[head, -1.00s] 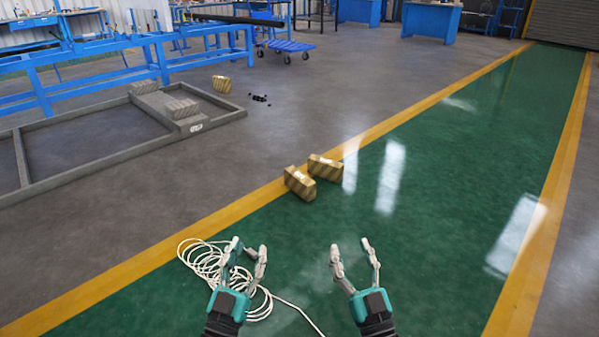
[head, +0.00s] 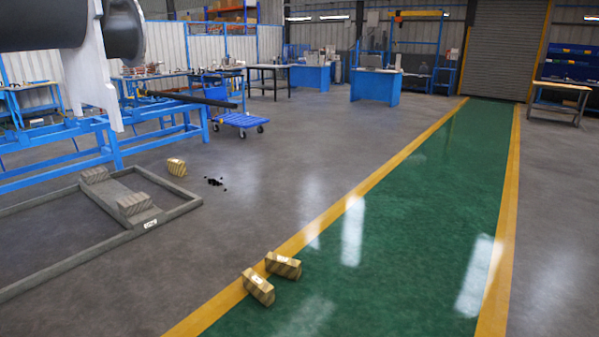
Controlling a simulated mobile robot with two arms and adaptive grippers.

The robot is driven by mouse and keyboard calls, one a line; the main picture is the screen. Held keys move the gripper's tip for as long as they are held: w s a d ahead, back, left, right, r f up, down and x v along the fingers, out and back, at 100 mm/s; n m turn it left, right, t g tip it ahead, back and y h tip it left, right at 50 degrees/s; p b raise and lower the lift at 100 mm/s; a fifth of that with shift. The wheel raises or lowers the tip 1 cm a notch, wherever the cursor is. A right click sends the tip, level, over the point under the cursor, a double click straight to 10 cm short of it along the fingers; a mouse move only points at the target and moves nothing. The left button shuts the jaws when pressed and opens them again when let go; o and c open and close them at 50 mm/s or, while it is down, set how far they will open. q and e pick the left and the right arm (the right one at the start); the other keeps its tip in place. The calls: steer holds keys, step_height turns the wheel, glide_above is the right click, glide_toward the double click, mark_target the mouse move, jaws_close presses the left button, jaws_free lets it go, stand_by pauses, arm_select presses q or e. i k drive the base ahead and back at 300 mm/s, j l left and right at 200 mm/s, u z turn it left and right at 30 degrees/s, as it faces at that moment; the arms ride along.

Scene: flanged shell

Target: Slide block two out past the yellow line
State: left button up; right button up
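Two striped wooden blocks rest together at the left yellow line (head: 352,205). The nearer block (head: 258,287) stands at the line's inner edge, on or beside the green lane. The farther block (head: 283,264) lies across the edge of the line and the green. A third striped block (head: 177,167) sits on the grey floor beside the grey frame. Two more blocks, one at the back (head: 94,175) and one at the front (head: 134,203), rest on the frame's plank. I cannot read which is block two. Neither gripper is in view.
The grey floor frame (head: 60,278) lies at left. A large dark cylindrical body with a white plate (head: 88,75) fills the upper left. Blue stands (head: 112,150) and a blue cart (head: 241,119) stand behind. The green lane (head: 400,230) ahead is clear.

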mark_target(260, 287)
steer(key=i+l+z, duration=0.3)
steer(key=i+z, duration=0.15)
steer(key=i, duration=0.6)
steer(key=i+z, duration=0.45)
steer(key=i, duration=0.65)
steer(key=i+u, duration=0.1)
steer(key=i, duration=0.5)
steer(key=i+u, duration=0.15)
steer(key=i, duration=0.4)
steer(key=i+l+u, duration=0.1)
steer(key=i, duration=0.5)
steer(key=i+l+u, duration=0.1)
steer(key=i, duration=0.5)
steer(key=i+j+u, duration=0.2)
steer(key=i+u, duration=0.7)
steer(key=i, duration=0.2)
steer(key=i+l+u, duration=0.2)
steer(key=i+u, duration=0.2)
steer(key=i, duration=0.15)
steer(key=i+l+u, duration=0.3)
steer(key=i+u, duration=0.15)
steer(key=i+l, duration=0.05)
